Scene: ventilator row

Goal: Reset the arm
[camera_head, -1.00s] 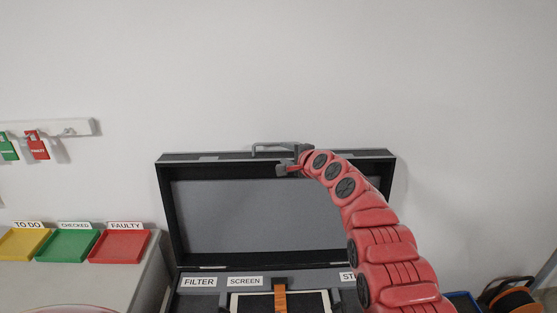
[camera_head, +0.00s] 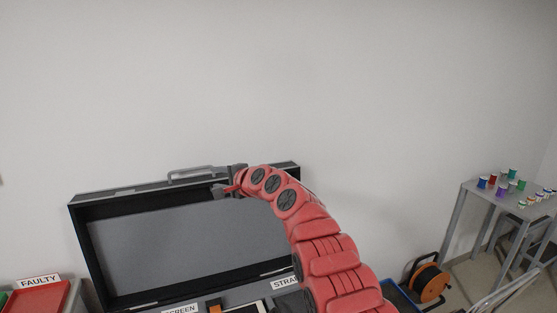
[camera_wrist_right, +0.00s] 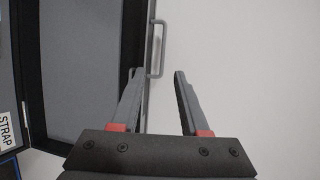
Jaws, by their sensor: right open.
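My right arm (camera_head: 325,255) is red and reaches up from the bottom, bending left at its top. Its gripper (camera_head: 222,189) is in front of the upper rim of the open case's lid (camera_head: 180,235), close to the lid's handle (camera_head: 190,173). In the right wrist view, the right gripper's fingers (camera_wrist_right: 158,78) are spread and nothing is between them that I can see held. The lid's edge and handle (camera_wrist_right: 156,48) show beyond the fingers. I cannot tell whether a finger touches the lid. My left gripper is not in view.
A red tray (camera_head: 38,299) labelled FAULTY is at the lower left. A grey table (camera_head: 500,200) with several small coloured spools stands at the right. An orange cable reel (camera_head: 431,284) and a blue bin (camera_head: 402,300) are on the floor at the lower right.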

